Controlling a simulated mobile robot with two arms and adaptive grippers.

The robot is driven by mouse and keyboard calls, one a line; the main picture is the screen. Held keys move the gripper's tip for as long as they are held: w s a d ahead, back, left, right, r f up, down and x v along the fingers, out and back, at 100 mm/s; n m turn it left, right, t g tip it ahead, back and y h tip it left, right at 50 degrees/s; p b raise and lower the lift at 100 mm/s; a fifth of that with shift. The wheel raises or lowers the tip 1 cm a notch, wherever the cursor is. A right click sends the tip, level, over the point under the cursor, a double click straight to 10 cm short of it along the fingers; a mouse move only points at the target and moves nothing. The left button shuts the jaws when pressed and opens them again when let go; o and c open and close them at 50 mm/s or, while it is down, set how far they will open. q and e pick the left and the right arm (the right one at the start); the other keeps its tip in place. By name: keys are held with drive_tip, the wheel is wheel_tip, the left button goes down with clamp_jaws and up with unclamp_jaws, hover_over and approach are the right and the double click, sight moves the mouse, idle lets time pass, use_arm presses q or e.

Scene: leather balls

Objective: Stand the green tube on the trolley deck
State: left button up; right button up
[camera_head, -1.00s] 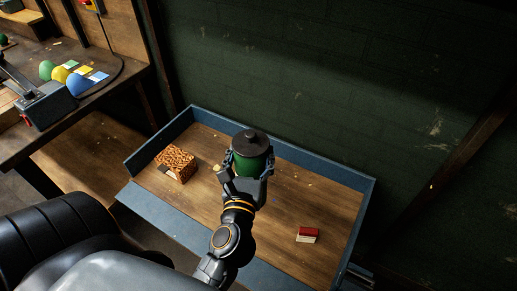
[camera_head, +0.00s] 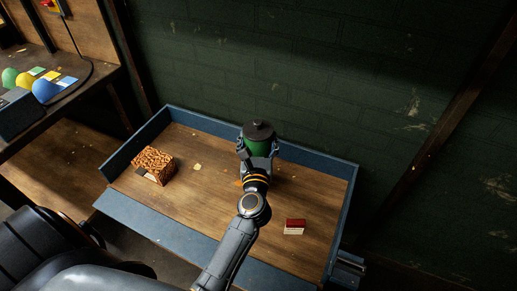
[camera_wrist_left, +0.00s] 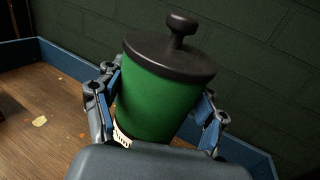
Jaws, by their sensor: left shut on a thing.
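The green tube (camera_head: 257,146) has a dark lid with a knob and is between the fingers of my left gripper (camera_head: 258,150). In the left wrist view the green tube (camera_wrist_left: 158,100) fills the middle, with a finger of the left gripper (camera_wrist_left: 158,118) on each side, shut on it. The tube is over the far part of the wooden trolley deck (camera_head: 215,200), near the blue back rim. Its bottom is hidden by the gripper, so I cannot tell whether it touches the deck. My right gripper is not in view.
A brown patterned box (camera_head: 154,165) stands at the deck's left. A small red and white block (camera_head: 295,227) lies at the front right. A workbench (camera_head: 60,110) at the left holds coloured egg-like things. Bare deck lies between the box and the block.

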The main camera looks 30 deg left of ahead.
use_arm(q)
drive_tip(key=shift+w+f+b, duration=0.2)
drive_tip(key=shift+f+b, duration=0.35)
drive_tip(key=shift+f, duration=1.1)
drive_tip(key=shift+f, duration=0.15)
drive_tip(key=o, duration=1.8)
